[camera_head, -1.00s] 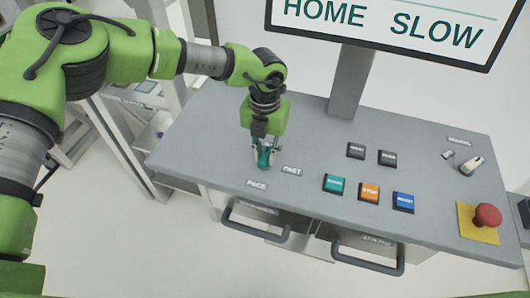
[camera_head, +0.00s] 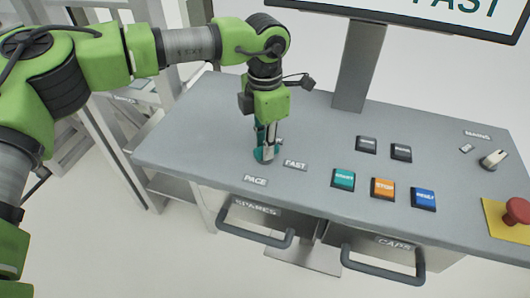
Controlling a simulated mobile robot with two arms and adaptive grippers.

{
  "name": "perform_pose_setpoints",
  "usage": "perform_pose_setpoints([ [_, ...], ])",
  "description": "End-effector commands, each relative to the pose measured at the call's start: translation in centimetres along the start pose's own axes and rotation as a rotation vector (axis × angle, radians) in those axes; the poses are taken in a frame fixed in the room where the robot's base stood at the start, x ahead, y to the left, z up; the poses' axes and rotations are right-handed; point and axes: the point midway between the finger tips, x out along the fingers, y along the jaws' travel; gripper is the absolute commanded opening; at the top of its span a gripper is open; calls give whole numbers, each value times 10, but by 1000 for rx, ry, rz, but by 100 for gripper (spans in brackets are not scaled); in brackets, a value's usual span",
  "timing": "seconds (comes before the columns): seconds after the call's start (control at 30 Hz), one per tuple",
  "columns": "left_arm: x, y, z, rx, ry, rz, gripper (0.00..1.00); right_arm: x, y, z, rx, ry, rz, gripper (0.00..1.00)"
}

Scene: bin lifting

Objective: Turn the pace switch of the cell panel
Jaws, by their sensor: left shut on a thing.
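The pace switch (camera_head: 264,158) is a small teal knob on the grey cell panel (camera_head: 190,135), behind the PACE label (camera_head: 256,181) and left of the FAST label (camera_head: 295,165). My left gripper (camera_head: 265,150) points down and is shut on the switch, hiding much of it. The screen (camera_head: 440,12) at the top shows the word FAST, partly cut off by the picture's edge. My right gripper is not in view.
Teal, orange and blue buttons (camera_head: 383,189) sit right of the switch, with two dark buttons (camera_head: 384,149) behind. A red emergency knob (camera_head: 517,211) and the mains switch (camera_head: 493,158) are at far right. Drawer handles (camera_head: 256,233) stick out below the front edge.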

Motion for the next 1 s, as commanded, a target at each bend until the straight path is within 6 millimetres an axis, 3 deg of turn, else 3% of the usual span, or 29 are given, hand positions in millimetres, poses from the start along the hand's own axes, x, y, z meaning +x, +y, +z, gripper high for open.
perform_pose_setpoints([
  [0.03,4,1,1,43,-4,1,0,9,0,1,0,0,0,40],
  [0.4,2,1,1,390,-4,2,0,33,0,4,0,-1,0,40],
  [1.0,-1,1,1,747,-4,3,0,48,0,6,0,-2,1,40],
])
